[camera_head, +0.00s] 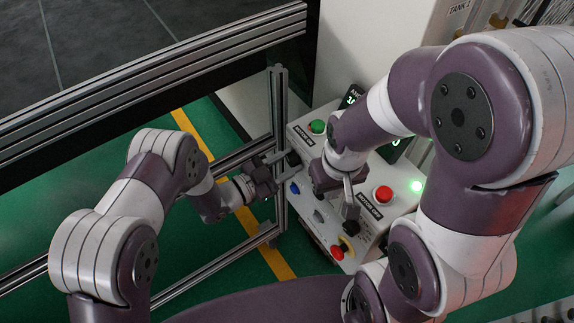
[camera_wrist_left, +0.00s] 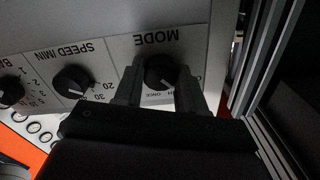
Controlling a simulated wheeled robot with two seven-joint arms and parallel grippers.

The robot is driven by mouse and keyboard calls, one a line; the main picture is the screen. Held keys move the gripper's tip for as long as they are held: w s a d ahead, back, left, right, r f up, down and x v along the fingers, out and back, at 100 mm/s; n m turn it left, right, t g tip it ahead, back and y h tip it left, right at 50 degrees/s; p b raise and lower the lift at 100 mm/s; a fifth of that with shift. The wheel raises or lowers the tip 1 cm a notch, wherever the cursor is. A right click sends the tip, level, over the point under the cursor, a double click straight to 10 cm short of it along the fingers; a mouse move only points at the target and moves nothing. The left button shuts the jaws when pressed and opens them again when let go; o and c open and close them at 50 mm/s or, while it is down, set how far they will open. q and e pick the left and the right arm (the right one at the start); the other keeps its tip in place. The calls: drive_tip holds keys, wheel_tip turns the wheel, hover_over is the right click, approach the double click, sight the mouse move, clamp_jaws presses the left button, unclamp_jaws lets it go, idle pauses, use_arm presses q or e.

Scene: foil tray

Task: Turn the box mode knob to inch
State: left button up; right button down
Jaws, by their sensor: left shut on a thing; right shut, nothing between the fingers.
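The mode knob (camera_wrist_left: 160,72) is a black round knob with a pale pointer line, under the upside-down label MODE in the left wrist view. The pointer slants toward the lower right there. The words around it are partly hidden; ONCE is readable. My left gripper (camera_wrist_left: 160,88) is shut on this knob, one finger on each side. In the head view, my left gripper (camera_head: 284,160) reaches the left side of the white control box (camera_head: 392,207).
A speed knob (camera_wrist_left: 73,80) sits beside the mode knob. A metal post (camera_head: 279,130) stands close to my left gripper.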

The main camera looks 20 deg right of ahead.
use_arm(q)
drive_tip(key=shift+f+m+b, duration=0.15)
drive_tip(key=shift+m+b, duration=1.1)
drive_tip(key=shift+m, duration=0.85)
drive_tip(key=o, duration=1.1)
drive_tip(key=shift+c, duration=0.2)
drive_tip(key=shift+a, duration=0.1)
drive_tip(key=b+v, duration=0.1)
drive_tip(key=v, duration=1.1)
drive_tip(key=shift+a+b, duration=0.25)
drive_tip(key=shift+b, duration=0.15)
drive_tip(key=shift+s, duration=0.1)
